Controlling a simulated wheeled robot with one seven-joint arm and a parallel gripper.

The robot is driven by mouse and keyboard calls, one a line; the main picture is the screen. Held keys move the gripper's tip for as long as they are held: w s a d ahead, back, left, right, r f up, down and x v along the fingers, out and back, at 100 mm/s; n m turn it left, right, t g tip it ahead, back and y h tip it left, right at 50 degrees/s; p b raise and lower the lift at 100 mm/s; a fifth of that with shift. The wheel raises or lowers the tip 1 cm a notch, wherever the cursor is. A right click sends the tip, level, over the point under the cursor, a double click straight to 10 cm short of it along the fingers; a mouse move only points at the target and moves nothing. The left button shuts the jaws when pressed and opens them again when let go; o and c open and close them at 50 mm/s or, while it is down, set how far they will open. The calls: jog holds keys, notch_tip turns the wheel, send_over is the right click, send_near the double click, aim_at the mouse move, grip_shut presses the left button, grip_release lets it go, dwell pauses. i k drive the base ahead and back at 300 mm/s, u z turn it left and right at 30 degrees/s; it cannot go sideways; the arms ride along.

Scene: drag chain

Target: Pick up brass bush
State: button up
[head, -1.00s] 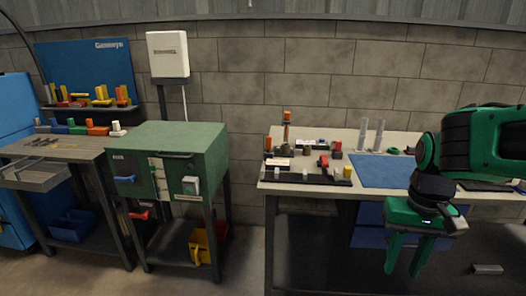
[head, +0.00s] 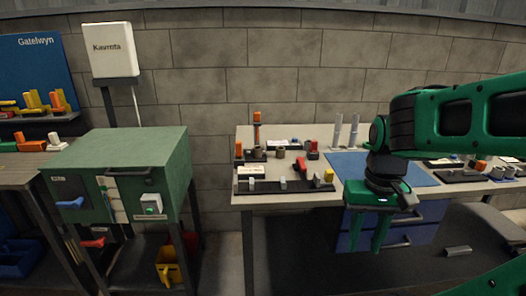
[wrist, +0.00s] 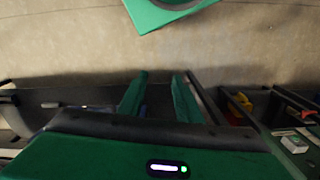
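The brass bush is not clearly told apart in the head view. My gripper (head: 366,243) hangs fingers down in front of the bench's front edge, right of these parts and below the bench top. Its two green fingers are apart with nothing between them, as the wrist view (wrist: 159,82) also shows.
The bench (head: 240,200) has a dark rail (head: 250,186) with upright blocks at its front left, a blue mat (head: 345,163), two clear tubes (head: 337,130) and an orange-topped post (head: 257,130). A green cabinet (head: 120,150) stands left, with a floor gap between.

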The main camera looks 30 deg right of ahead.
aim_at(258, 150)
jog(key=z, duration=0.35)
jog(key=i, duration=1.25)
